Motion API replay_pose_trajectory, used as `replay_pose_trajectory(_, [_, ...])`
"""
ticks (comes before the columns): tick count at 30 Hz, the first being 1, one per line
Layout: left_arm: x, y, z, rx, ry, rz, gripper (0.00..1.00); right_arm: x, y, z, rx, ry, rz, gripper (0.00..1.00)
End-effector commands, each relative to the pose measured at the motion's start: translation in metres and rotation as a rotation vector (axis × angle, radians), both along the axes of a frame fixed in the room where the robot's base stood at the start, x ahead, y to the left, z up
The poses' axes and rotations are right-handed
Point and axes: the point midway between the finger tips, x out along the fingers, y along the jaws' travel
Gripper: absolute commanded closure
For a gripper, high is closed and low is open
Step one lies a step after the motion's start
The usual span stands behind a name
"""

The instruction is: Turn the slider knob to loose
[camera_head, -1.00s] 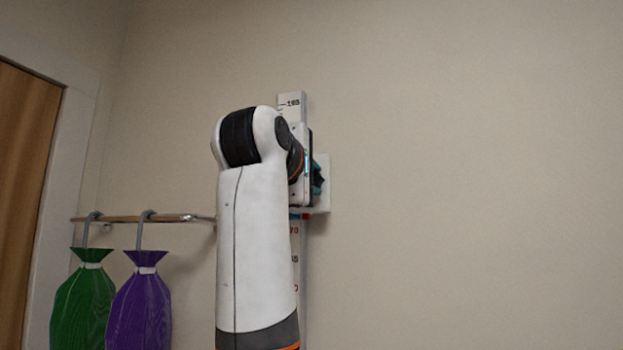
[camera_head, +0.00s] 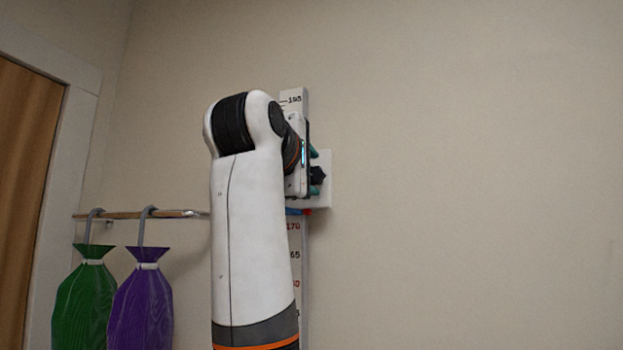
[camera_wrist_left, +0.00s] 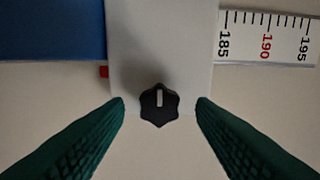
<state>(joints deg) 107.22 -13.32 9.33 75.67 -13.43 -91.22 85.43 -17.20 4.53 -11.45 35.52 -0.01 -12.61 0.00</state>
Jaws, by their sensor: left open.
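The black lobed slider knob (camera_wrist_left: 159,106) with a pale pointer line sits on the white slider plate (camera_wrist_left: 160,45) in the left wrist view. The pointer line stands straight up in that view. In the head view the knob (camera_head: 318,175) shows at the right side of my left gripper (camera_head: 316,172). In the left wrist view the green fingers of my left gripper (camera_wrist_left: 161,104) are open, one on each side of the knob, with a gap to it on both sides. No loose or tight marking can be made out. My right gripper is in neither view.
The slider is on a wall-mounted height ruler (camera_head: 294,240), partly hidden by my left arm. A rail (camera_head: 140,216) with a green bag (camera_head: 85,300) and a purple bag (camera_head: 141,300) hangs to the left. The wall on the right is bare.

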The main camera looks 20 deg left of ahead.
Motion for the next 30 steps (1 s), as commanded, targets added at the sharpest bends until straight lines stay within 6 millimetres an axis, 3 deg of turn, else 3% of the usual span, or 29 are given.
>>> replay_pose_trajectory(1, [-0.011, 0.0, -0.005, 0.0, -0.004, -0.001, 0.49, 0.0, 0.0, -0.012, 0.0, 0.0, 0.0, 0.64])
replay_pose_trajectory(6, [-0.049, 0.002, -0.005, 0.0, -0.006, 0.0, 0.49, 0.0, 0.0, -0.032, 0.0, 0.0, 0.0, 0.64])
replay_pose_trajectory(15, [-0.096, 0.004, -0.003, -0.001, -0.002, 0.0, 0.49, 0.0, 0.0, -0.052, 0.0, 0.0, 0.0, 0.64])
replay_pose_trajectory(30, [-0.104, 0.004, -0.001, -0.001, 0.0, 0.0, 0.49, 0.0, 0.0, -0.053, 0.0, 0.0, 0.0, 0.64])
